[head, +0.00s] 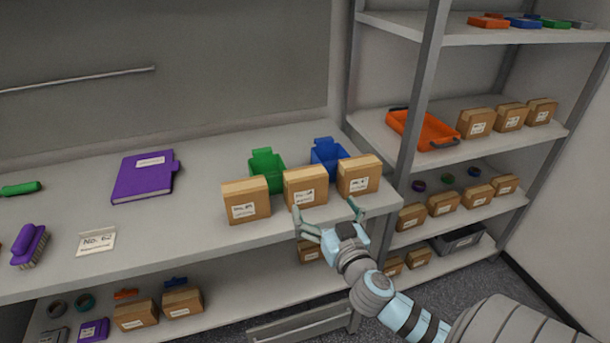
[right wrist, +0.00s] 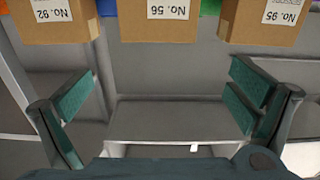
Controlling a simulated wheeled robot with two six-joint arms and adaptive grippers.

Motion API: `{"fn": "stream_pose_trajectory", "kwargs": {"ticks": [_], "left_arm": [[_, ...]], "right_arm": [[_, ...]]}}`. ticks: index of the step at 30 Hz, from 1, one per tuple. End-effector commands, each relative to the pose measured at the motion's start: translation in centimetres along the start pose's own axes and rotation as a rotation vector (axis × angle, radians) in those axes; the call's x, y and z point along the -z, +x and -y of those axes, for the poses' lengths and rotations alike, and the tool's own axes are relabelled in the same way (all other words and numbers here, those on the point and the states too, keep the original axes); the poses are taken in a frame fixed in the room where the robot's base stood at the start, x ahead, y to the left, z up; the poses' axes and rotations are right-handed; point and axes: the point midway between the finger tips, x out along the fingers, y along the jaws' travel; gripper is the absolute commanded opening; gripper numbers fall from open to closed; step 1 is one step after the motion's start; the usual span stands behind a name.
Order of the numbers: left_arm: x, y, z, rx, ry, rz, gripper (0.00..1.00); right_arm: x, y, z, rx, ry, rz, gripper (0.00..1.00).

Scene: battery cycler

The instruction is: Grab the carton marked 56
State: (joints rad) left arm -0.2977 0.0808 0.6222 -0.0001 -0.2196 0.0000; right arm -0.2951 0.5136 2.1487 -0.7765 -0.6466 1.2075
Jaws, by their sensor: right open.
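The carton marked 56 (head: 304,187) is a brown box with a white label. It stands at the front of the upper shelf, in the middle of a row of three. In the right wrist view the carton marked 56 (right wrist: 160,22) is at the top centre, its label upside down. My right gripper (head: 325,211) is open and empty in front of the shelf edge, near this carton. In the right wrist view its two fingers (right wrist: 160,90) are spread wide, with the carton beyond and between them, apart from both. My left gripper is out of view.
The carton marked 95 (head: 246,200) stands to the left of it and the carton marked 92 (head: 358,176) to the right, both close. A shelf post (head: 419,85) rises at the right.

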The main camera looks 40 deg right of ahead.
Motion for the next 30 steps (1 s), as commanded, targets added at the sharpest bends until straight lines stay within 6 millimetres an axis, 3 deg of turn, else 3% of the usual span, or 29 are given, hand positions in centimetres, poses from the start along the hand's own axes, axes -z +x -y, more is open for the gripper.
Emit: {"fn": "stream_pose_trajectory", "kwargs": {"ticks": [7, 14, 19, 27, 30], "left_arm": [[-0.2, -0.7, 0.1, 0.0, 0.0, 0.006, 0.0], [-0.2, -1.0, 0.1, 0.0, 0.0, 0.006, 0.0], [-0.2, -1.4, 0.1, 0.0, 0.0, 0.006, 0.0], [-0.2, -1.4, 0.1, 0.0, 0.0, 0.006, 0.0], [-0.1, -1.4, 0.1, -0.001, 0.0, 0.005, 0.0]], "right_arm": [[0.2, 6.2, 0.0, -0.002, 0.006, -0.004, 1.0], [-0.1, 9.5, -0.1, -0.001, 0.004, -0.002, 1.0], [-0.2, 12.8, -0.3, -0.001, 0.004, -0.002, 1.0], [-0.4, 13.8, -0.2, 0.002, 0.003, 0.0, 1.0], [-0.4, 13.8, -0.2, 0.002, 0.003, 0.0, 0.86]]}}
